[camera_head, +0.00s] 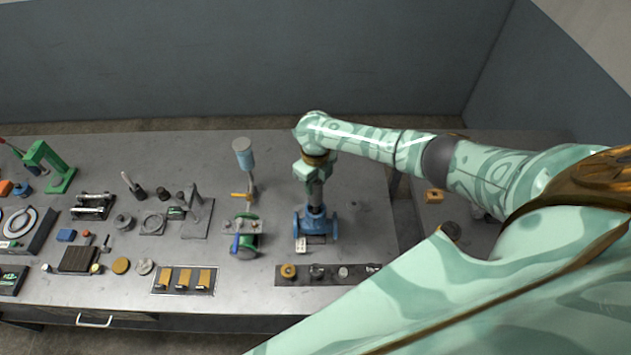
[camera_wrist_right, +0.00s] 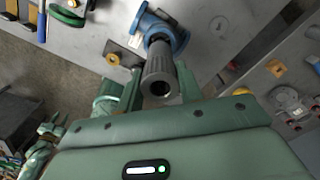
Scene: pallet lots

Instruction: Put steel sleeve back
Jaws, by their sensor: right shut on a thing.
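My right gripper (camera_head: 314,190) points down over a blue flanged valve body (camera_head: 315,224) on the bench. In the right wrist view my right gripper (camera_wrist_right: 160,88) is shut on a dark grey, hollow, ribbed cylinder, which looks like the steel sleeve (camera_wrist_right: 159,77). The sleeve's open end faces the camera, and its far end points at the blue valve body (camera_wrist_right: 163,30). I cannot tell whether that end touches the valve body. In the head view the gripper hides the sleeve. My left gripper is not in view.
A dark strip (camera_head: 303,281) with several small fittings lies in front of the valve body. A green-and-blue valve (camera_head: 245,243) stands to its left, with a pale blue cylinder (camera_head: 243,147) on a post behind. Tools crowd the bench's left side. The bench (camera_head: 370,190) is mostly clear right of the valve body.

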